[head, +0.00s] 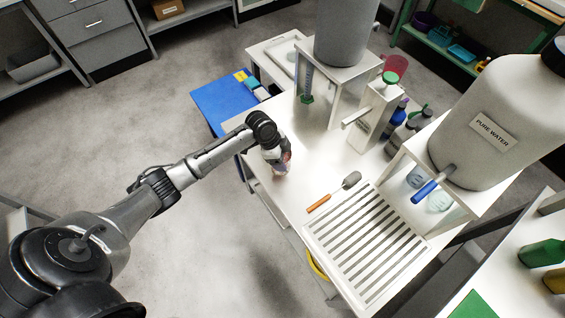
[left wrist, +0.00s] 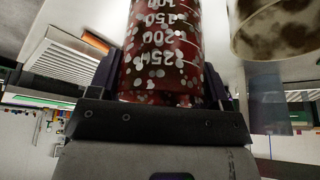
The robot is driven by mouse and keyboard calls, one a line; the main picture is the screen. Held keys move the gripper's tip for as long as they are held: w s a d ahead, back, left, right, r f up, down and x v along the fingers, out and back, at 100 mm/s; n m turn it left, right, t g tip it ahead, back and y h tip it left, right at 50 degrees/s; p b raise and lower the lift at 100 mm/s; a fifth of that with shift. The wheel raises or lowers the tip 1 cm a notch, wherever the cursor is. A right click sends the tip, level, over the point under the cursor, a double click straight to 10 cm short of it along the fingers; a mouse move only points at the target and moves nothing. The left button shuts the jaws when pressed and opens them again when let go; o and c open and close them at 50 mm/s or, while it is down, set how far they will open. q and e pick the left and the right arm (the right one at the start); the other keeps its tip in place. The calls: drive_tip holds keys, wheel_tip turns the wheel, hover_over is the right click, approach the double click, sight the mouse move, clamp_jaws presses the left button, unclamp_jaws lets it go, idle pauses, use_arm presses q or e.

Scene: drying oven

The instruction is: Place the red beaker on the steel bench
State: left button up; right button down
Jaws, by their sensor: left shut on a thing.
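My left gripper (head: 278,160) is shut on the red beaker (head: 285,157), over the left part of the pale bench top (head: 322,165). In the left wrist view the red beaker (left wrist: 165,50), with white graduation marks and pale speckles, sits between the two fingers of the left gripper (left wrist: 160,88). In the head view the gripper hides most of the beaker. I cannot tell whether its base touches the bench. My right gripper is not in view.
An orange-handled brush (head: 333,192) and a slotted drain rack (head: 365,245) lie right of the gripper. A large pure water tank (head: 490,115), a grey tank (head: 342,35), bottles (head: 408,130) and a red container (head: 395,67) stand behind. Clear bench top surrounds the gripper.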

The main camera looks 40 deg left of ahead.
use_arm(q)
wheel_tip(320, 180, down, 3)
drive_tip(key=shift+f+b, duration=0.15)
drive_tip(key=shift+b, duration=0.3)
drive_tip(key=shift+f, duration=0.25)
drive_tip(key=shift+f, duration=0.2)
drive_tip(key=o, duration=0.6)
drive_tip(key=shift+o, duration=0.2)
drive_tip(key=p+v, duration=0.2)
drive_tip(key=v, duration=0.8)
drive_tip(key=shift+r, duration=0.45)
drive_tip(key=shift+s+a+r+p, duration=0.1)
drive_tip(key=shift+r+p, duration=0.05)
drive_tip(key=shift+r, duration=0.2)
drive_tip(key=shift+s+a+r+p, duration=0.1)
drive_tip(key=shift+s+r+p, duration=0.05)
drive_tip(key=shift+r, duration=0.2)
